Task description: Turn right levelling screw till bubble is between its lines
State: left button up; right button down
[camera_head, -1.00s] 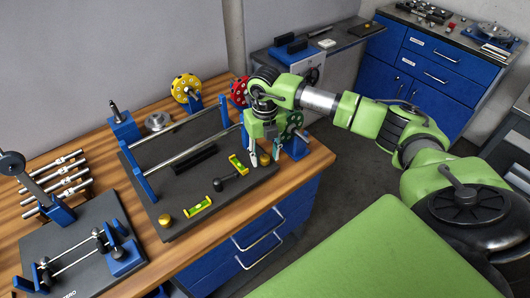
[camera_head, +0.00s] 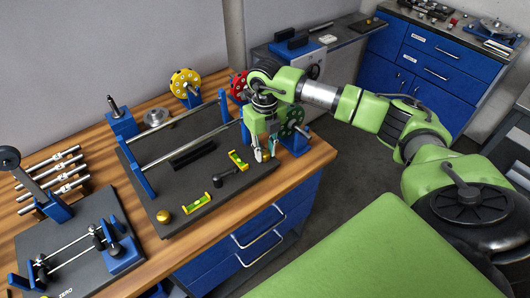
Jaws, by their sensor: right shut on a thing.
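My right gripper (camera_head: 266,154) points down at the right front corner of the dark balancing base plate (camera_head: 220,199). Its fingertips are close together, shut on the right levelling screw, which they hide. The brass left levelling screw (camera_head: 163,216) stands at the front left corner of the plate. One yellow-green spirit level (camera_head: 197,203) lies near the front edge, and another (camera_head: 238,160) lies further right at a different angle. The bubbles are too small to place against their lines. My left gripper is out of view.
Two steel rails (camera_head: 186,147) run across the plate on blue supports. A dark-handled tool (camera_head: 226,177) lies between the levels. A scale-like stand (camera_head: 80,245) is at the left.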

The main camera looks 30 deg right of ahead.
aim_at(265, 153)
jog(key=n+b, duration=0.3)
jog(key=shift+f+n, duration=0.1)
jog(key=shift+n, duration=0.2)
jog(key=shift+n+b, duration=0.5)
jog(key=shift+n, duration=0.2)
jog(key=c, duration=1.8)
grip_release()
notch_tip(265, 153, up, 12)
jog(key=shift+r, duration=0.15)
